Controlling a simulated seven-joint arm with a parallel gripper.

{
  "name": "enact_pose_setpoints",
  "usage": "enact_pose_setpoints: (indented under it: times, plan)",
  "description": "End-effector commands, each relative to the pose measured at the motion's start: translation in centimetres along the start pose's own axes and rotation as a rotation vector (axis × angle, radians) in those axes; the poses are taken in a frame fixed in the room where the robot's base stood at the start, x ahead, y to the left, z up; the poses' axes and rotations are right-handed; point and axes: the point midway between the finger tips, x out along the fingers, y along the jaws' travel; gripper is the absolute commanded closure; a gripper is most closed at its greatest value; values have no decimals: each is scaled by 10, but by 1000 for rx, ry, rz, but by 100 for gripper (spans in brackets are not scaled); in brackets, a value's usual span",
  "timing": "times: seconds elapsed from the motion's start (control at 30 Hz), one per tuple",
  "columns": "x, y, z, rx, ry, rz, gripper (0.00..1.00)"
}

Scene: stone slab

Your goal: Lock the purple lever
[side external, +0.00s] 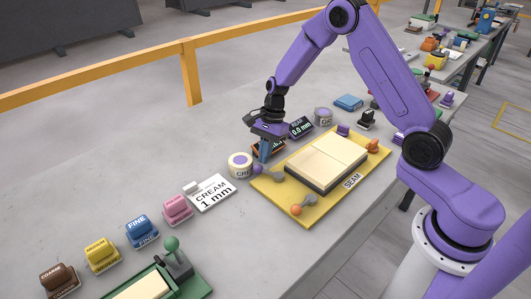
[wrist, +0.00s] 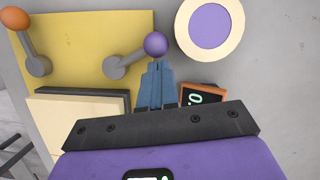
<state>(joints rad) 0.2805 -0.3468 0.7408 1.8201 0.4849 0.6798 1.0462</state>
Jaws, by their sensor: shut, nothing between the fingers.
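The purple lever has a purple ball knob (side external: 257,169) on a short grey arm, at the upper-left edge of the yellow board (side external: 313,219). In the wrist view, the purple knob (wrist: 155,45) sits at the board's edge, its grey arm (wrist: 128,59) running left to a round pivot. My gripper (side external: 264,158) points down beside the knob, its blue fingers together with nothing between them. In the wrist view, the fingertips (wrist: 158,68) are just below the knob; I cannot tell whether they touch it. Two cream slabs (side external: 325,155) lie on a dark base on the board.
An orange-knobbed lever (side external: 296,210) stands at the board's near corner. A cream round container with a purple top (side external: 240,163) is close left of my gripper. Labelled blocks and a CREAM 1 mm card (side external: 212,193) lie farther left.

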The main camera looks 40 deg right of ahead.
Motion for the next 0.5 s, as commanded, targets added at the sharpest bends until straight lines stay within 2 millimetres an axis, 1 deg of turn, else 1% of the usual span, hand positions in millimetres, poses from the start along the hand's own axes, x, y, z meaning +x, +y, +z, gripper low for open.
enact_pose_setpoints:
  times: [0.5]
  plan:
    - [2,-2,6,-1,0,0,100]
